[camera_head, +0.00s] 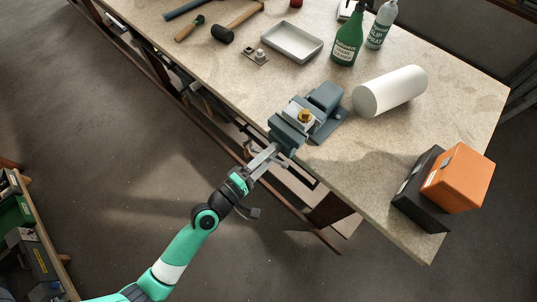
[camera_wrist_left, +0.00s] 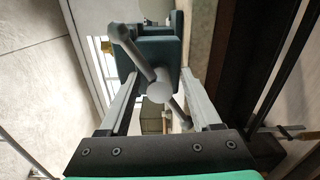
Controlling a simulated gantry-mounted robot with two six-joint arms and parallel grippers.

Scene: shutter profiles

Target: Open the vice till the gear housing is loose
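The blue-grey vice (camera_head: 327,97) sits at the table's front edge. A silver gear housing (camera_head: 299,116) with a brass-coloured part on top sits between its jaws. In the left wrist view, the vice's front (camera_wrist_left: 158,52) faces me, with a grey screw end (camera_wrist_left: 160,90) and a slanted handle bar (camera_wrist_left: 132,48) through it. My left gripper (camera_head: 270,151) is in front of the vice, beyond the table edge. In the left wrist view its two fingers (camera_wrist_left: 162,85) are wide apart, either side of the screw end, with visible gaps. My right gripper is in neither view.
A white roll (camera_head: 390,92) lies right of the vice. Green (camera_head: 347,42) and grey (camera_head: 381,26) spray bottles stand behind. A tray (camera_head: 291,42), a small metal part (camera_head: 254,56) and hammers (camera_head: 237,24) lie to the left. Black (camera_head: 416,190) and orange (camera_head: 460,178) boxes stand at the right.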

